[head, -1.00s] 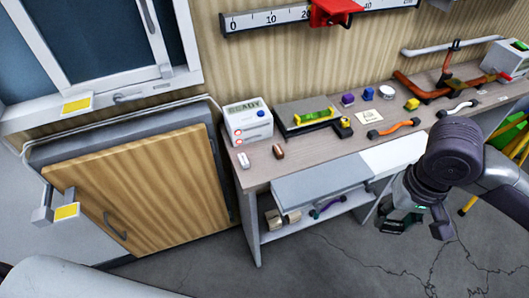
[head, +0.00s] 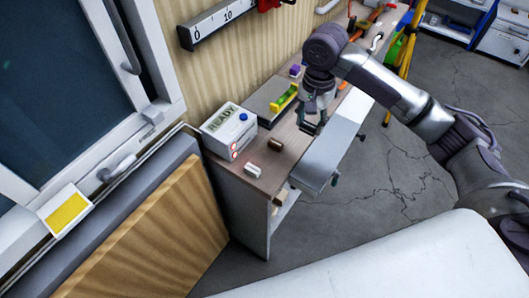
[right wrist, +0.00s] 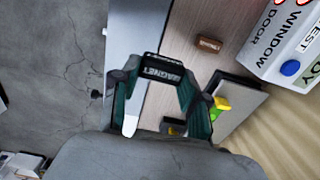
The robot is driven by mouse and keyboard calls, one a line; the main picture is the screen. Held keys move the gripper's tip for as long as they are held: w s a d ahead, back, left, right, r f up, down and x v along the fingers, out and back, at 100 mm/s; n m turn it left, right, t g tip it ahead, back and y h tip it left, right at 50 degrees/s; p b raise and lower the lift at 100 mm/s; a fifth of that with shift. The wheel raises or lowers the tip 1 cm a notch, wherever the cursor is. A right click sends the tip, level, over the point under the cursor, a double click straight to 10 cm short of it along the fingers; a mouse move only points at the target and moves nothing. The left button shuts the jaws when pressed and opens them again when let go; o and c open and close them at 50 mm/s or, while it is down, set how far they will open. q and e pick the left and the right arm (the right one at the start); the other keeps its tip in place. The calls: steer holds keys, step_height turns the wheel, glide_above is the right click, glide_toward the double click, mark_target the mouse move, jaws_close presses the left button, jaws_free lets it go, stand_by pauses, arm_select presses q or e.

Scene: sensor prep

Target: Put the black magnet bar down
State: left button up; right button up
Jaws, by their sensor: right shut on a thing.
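The black magnet bar (right wrist: 163,68), with a white MAGNET label, is held between the fingertips of my right gripper, seen in the right wrist view. In the head view my right gripper (head: 312,122) is over the wooden workbench (head: 262,178), near its front edge and right of the brown block. The bar itself is hard to make out there. I cannot tell how high it is above the bench top. My left gripper is in neither view.
A white READY tester box (head: 229,133) stands at the bench's left end. A brown block (head: 275,144) and a small white block (head: 251,169) lie before it. A grey plate bearing a yellow-green level (head: 284,98) lies behind my gripper. Bench top between these is bare.

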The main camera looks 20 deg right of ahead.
steer(key=a+f, duration=0.2)
steer(key=a, duration=0.2)
steer(key=p, duration=0.2)
glide_above(266, 157)
steer(key=f, duration=0.3)
steer(key=shift+d+f, duration=0.2)
steer(key=shift+f, duration=0.2)
steer(key=shift+a+f, duration=0.2)
step_height(266, 157, down, 3)
steer(key=shift+f, duration=0.1)
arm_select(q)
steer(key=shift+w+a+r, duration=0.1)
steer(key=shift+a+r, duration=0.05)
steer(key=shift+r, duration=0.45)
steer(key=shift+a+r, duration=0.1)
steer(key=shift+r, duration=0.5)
arm_select(e)
steer(key=shift+f, duration=0.45)
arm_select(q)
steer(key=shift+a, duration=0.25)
arm_select(e)
steer(key=o, duration=1.1)
steer(key=shift+f, duration=0.1)
